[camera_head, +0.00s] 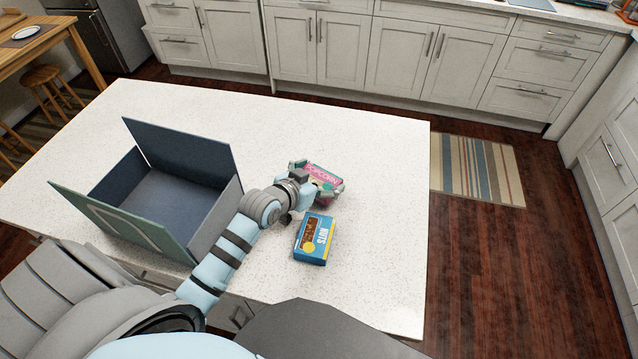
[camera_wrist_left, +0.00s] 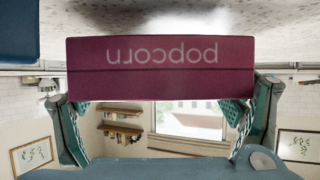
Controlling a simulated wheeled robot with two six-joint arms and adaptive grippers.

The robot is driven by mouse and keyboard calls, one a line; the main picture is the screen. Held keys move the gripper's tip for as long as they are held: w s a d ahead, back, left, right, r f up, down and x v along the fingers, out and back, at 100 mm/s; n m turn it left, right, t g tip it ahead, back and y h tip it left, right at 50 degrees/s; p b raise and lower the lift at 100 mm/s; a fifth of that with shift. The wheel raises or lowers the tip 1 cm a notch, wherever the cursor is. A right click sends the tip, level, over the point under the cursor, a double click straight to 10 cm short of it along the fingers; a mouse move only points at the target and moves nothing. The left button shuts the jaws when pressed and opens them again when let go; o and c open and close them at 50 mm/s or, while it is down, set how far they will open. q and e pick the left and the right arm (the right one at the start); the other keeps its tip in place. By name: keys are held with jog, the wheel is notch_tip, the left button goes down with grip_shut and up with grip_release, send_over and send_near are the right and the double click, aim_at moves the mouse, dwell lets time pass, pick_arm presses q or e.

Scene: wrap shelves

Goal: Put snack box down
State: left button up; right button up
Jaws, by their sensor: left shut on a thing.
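The snack box is a pink and teal popcorn box (camera_head: 322,180), to the right of the middle of the white counter in the head view. My left gripper (camera_head: 318,188) is shut on it. In the left wrist view the popcorn box (camera_wrist_left: 160,68) shows a dark pink side with upside-down lettering, between the two teal fingers of my left gripper (camera_wrist_left: 160,112). In the head view the arm hides part of the box, and I cannot tell whether it touches the counter. My right gripper is not in view.
A blue nuts box (camera_head: 314,240) stands on the counter just in front of the gripper. An open grey-blue box (camera_head: 215,215) with raised flaps is on the left. The white counter (camera_head: 385,215) is clear to the right and behind.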

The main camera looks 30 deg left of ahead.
pick_arm(q)
jog(key=shift+s+f, duration=0.1)
jog(key=shift+f, duration=0.7)
jog(key=o, duration=1.4)
jog(key=p+v, duration=0.2)
jog(key=v, duration=1)
jog(key=shift+r+p, duration=0.1)
jog(key=shift+p, duration=0.2)
